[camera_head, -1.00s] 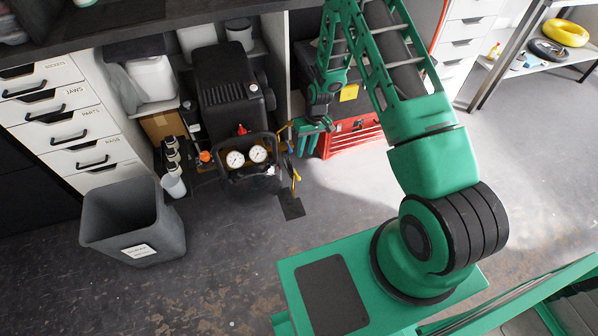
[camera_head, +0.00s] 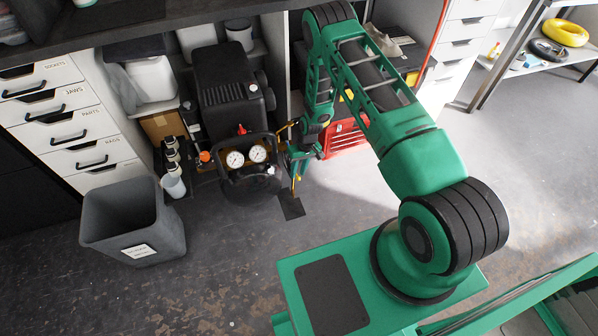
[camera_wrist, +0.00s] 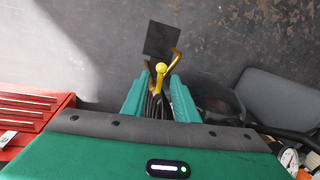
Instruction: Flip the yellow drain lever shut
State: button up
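The yellow drain lever (camera_wrist: 160,72) has a round knob and shows between the two green fingers of my gripper (camera_wrist: 159,95) in the wrist view. The fingers stand apart on either side of it; I cannot tell whether either touches it. Yellow-brown bars flank the knob. In the head view my gripper (camera_head: 299,168) is low at the right side of the black compressor (camera_head: 222,85), and hides most of the lever there. A small bit of yellow (camera_head: 295,184) shows below the fingers.
A dark square (camera_head: 291,207) lies on the floor just in front of the lever. A red toolbox (camera_head: 345,138) is right of my gripper. Two gauges (camera_head: 246,156) face front on the compressor. A grey bin (camera_head: 133,222) stands at left. The floor in front is clear.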

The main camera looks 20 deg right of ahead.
jog(key=shift+f, duration=0.15)
grip_shut()
